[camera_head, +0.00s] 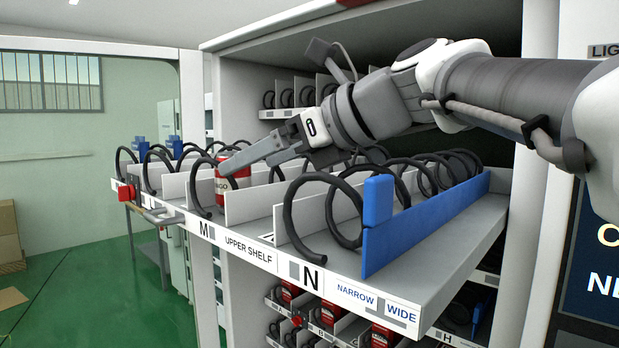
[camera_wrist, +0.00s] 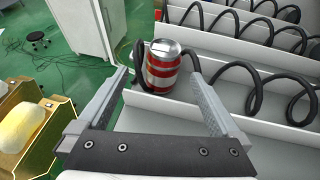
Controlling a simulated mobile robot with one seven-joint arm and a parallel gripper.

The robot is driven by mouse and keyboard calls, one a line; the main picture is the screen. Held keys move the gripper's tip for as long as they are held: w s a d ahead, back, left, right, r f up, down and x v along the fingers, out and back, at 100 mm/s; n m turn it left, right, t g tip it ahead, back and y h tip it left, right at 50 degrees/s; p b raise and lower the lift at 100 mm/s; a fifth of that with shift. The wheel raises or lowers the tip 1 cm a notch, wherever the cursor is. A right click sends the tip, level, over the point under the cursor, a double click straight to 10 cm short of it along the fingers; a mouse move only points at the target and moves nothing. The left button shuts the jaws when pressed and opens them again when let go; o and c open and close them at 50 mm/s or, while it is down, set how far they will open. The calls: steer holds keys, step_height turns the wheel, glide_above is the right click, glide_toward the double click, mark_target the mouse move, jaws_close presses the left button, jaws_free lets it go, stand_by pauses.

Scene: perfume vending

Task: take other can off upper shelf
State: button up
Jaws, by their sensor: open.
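The upper shelf (camera_head: 252,249) is pulled out and holds black spiral coils between white dividers. A red and silver can (camera_head: 226,182) stands upright in a lane near the M label, among the coils; it also shows in the wrist view (camera_wrist: 162,66). My gripper (camera_head: 236,163) reaches in from the right at the can. In the wrist view the gripper (camera_wrist: 168,88) is open, with its two fingers apart and the can between and just beyond their tips. I cannot tell if a finger touches the can.
A blue divider (camera_head: 378,225) stands at the right of the shelf by the NARROW and WIDE labels. Coils (camera_head: 300,215) and white dividers flank the can's lane. A lower shelf (camera_head: 345,330) holds red items. Green floor (camera_head: 90,300) is open to the left.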

mark_target(233, 182)
steer(key=shift+p+x, duration=0.65)
steer(key=shift+x, duration=2.8)
steer(key=shift+w+d+r, duration=0.1)
steer(key=shift+w+r, duration=0.05)
steer(key=shift+w, duration=0.05)
jaws_close()
